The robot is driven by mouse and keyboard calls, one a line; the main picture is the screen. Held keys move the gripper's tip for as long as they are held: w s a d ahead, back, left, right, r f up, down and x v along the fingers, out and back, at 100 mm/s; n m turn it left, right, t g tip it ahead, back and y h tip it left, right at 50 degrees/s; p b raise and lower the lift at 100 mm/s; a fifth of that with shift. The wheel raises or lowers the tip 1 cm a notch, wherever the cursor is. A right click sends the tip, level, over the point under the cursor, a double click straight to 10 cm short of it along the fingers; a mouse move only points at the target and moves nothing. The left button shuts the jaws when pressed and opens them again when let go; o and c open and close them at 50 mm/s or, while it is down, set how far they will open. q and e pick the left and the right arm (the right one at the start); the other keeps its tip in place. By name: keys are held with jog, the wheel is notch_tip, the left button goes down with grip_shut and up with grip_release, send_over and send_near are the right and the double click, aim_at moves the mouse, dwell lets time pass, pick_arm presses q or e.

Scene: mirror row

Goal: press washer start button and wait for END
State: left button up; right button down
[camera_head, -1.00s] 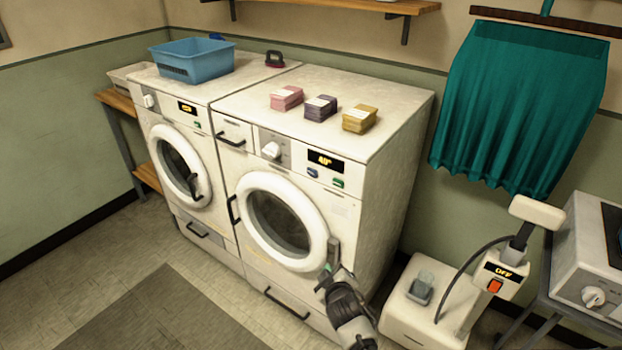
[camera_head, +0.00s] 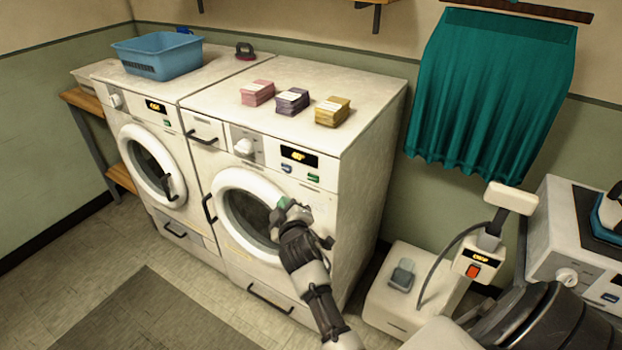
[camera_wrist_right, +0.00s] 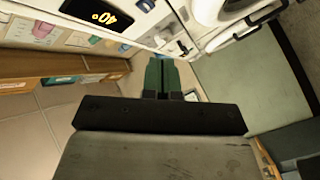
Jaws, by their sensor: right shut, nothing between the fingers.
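The right-hand front-loading machine (camera_head: 360,170) has a lit display (camera_head: 299,157) reading 40°. Below the display are a blue button (camera_head: 286,168) and a green button (camera_head: 313,178). Its round door (camera_head: 226,198) is closed. My right gripper (camera_head: 284,203) is shut and empty, in front of the door's upper right edge, lower than the buttons and apart from them. In the right wrist view the green fingers (camera_wrist_right: 161,75) point toward the machine's front, with the 40° display (camera_wrist_right: 104,18) at the upper left. My left gripper is not in view.
A second front-loader (camera_head: 150,165) stands to the left, its display too small to read. On top are a blue basket (camera_head: 158,62) and pink, purple and yellow stacks (camera_head: 332,112). A white appliance (camera_head: 400,290) with a red switch stands to the right. Floor is clear in front.

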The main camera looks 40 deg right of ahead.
jog(key=w+d, duration=0.3)
jog(key=d, duration=0.5)
jog(key=shift+w, duration=0.15)
jog(key=shift+d, duration=0.1)
dwell(1.9)
jog(key=shift+w+d, duration=0.15)
jog(key=shift+d, duration=0.15)
jog(key=shift+w+d, duration=0.15)
jog(key=shift+d, duration=0.2)
dwell(0.6)
jog(key=shift+a, duration=0.1)
jog(key=shift+s+a, duration=0.35)
jog(key=shift+a, duration=0.3)
jog(key=shift+a, duration=0.1)
jog(key=shift+s+a, duration=0.3)
jog(key=shift+a, duration=0.45)
jog(key=shift+s+a, duration=0.35)
jog(key=shift+a, duration=0.35)
jog(key=shift+s+a, duration=0.3)
jog(key=shift+a, duration=0.45)
